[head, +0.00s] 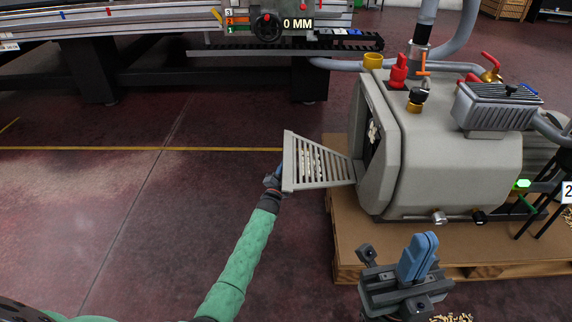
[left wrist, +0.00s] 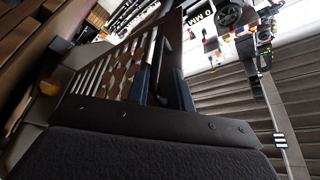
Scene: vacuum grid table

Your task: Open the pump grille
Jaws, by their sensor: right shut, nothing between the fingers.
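The pump grille (head: 318,164) is a grey slatted panel on the left end of the grey pump housing (head: 455,165). It stands swung outward to the left, with the dark opening (head: 376,135) exposed behind it. My left gripper (head: 272,180) is at the grille's free outer edge, partly hidden by it. In the left wrist view my left gripper's fingers (left wrist: 163,88) are apart, with the grille's edge (left wrist: 166,52) between them; whether they press on it I cannot tell. My right gripper (head: 418,257) is shut and empty, in front of the pump and clear of it.
The pump stands on a wooden pallet (head: 345,235). Red and yellow valves (head: 398,72) and a grey hose sit on top. The grid table (head: 160,25) with its dark legs runs along the back. The red floor left of the grille is clear.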

